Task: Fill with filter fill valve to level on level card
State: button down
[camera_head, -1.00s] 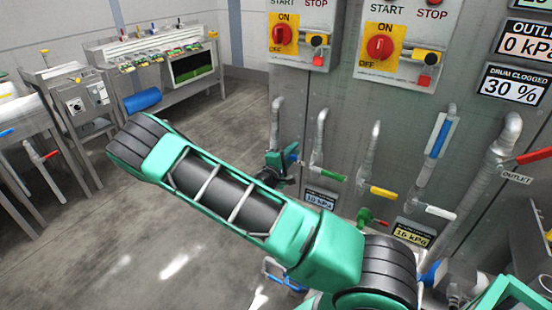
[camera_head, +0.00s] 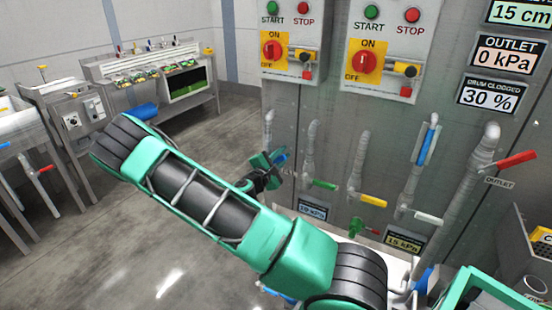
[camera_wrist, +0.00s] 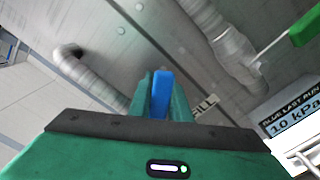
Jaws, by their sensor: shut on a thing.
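The blue lever handle (camera_wrist: 161,92) stands between the green fingers of my gripper (camera_wrist: 160,100) in the wrist view. My gripper is shut on it. A label partly hidden behind the fingers (camera_wrist: 206,106) shows the letters "ILL". In the head view my gripper (camera_head: 272,168) is at the panel's left pipe (camera_head: 268,128), with a bit of the blue handle (camera_head: 283,157) beside it. A display (camera_head: 522,12) at the upper right reads 15 cm. I cannot make out a separate level card.
Green (camera_head: 323,184), yellow (camera_head: 372,200), upright blue (camera_head: 427,146), white (camera_head: 428,218) and red (camera_head: 516,159) levers line the panel to the right. Displays read outlet 0 kPa (camera_head: 507,55) and drum clogged 30 % (camera_head: 487,96). Open floor (camera_head: 130,265) lies at left.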

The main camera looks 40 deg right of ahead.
jog(key=shift+w, duration=0.1)
jog(key=c, duration=1.6)
grip_release()
jog(key=shift+f, duration=0.1)
jog(key=shift+c, duration=0.2)
jog(key=shift+a, duration=0.1)
jog(key=v, duration=1)
jog(key=shift+a, duration=0.3)
